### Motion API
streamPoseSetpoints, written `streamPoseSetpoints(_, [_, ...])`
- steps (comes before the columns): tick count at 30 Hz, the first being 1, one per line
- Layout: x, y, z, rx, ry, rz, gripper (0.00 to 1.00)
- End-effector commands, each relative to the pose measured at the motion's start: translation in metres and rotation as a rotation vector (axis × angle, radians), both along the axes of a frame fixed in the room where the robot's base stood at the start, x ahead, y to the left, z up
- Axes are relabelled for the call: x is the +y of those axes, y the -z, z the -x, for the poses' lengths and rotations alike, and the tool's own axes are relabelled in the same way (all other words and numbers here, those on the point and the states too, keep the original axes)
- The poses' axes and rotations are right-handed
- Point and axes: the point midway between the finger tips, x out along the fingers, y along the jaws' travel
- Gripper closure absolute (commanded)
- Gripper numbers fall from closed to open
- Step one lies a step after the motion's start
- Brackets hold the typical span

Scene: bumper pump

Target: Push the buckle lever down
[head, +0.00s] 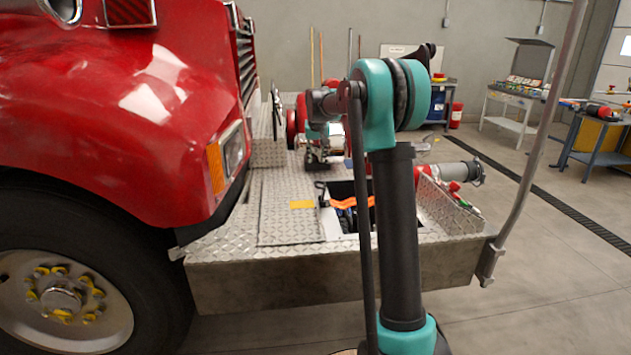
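A diamond-plate bumper deck (282,232) juts out from the red truck. An open well in it holds an orange strap (350,202) and dark contents. A small black piece (321,187) stands at the well's left edge; I cannot tell whether it is the buckle lever. My arm reaches up in front of the well and bends over toward the deck behind it. Its far end, near the silver fitting, is small and partly hidden by my own links. My gripper's fingers cannot be made out, nor whether they touch anything.
A silver and red pump fitting (322,147) stands at the back of the deck. A grey pipe end (458,173) sticks out on the right. A bent metal rail (528,165) rises at the bumper's right corner. The truck's red fender (120,120) bounds the left.

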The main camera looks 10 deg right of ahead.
Motion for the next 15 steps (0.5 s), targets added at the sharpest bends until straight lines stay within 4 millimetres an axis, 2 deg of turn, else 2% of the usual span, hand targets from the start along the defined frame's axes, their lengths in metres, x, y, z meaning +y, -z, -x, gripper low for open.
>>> streamPoseSetpoints(3, [-0.001, 0.023, -0.010, 0.000, 0.000, 0.000, 0.68])
streamPoseSetpoints(15, [-0.004, 0.095, -0.039, 0.000, 0.001, 0.000, 0.68])
